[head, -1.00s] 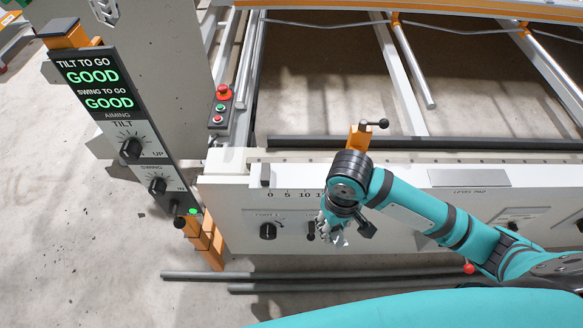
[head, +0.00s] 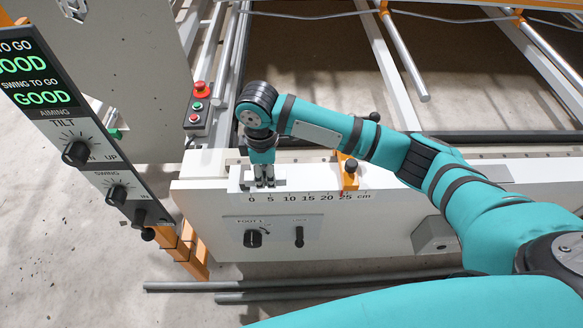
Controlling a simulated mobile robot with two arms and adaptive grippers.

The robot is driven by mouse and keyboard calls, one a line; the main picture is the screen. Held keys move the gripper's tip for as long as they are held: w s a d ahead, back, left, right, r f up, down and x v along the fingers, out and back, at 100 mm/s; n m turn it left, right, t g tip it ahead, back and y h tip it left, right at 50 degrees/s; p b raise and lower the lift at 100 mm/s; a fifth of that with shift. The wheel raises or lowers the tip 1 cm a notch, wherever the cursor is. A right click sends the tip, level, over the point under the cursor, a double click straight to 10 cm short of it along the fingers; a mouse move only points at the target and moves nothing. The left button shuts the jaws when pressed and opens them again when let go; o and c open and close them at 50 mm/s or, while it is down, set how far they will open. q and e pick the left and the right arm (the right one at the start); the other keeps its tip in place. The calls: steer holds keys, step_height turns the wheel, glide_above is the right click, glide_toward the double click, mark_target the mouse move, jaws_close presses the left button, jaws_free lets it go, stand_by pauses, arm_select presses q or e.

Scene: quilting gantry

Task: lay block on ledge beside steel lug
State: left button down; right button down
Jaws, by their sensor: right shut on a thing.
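My right gripper (head: 264,183) points down at the left end of the white ledge (head: 310,184), above the 0 to 5 part of its centimetre scale. It is shut on the small dark grey block (head: 279,182), which the fingers partly hide. The steel lug (head: 248,185) seems to be the small grey piece close to the left of the fingers, near the 0 mark. I cannot tell whether block and lug touch, or whether the block rests on the ledge. My left gripper is not in view.
An orange clamp (head: 348,172) with a black knob stands on the ledge near 25. A control panel (head: 90,150) with knobs and green GOOD readouts leans at left. A red-topped button box (head: 199,108) is behind. The ledge between gripper and clamp looks clear.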

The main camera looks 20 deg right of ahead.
glide_above(291, 178)
steer(key=shift+a+f+p, duration=0.25)
steer(key=shift+a+p, duration=0.05)
steer(key=f, duration=0.3)
steer(key=shift+d+p, duration=0.3)
steer(key=shift+d, duration=0.1)
steer(key=shift+f, duration=0.3)
steer(key=shift+f, duration=0.1)
steer(key=c, duration=1)
jaws_free()
step_height(291, 178, up, 12)
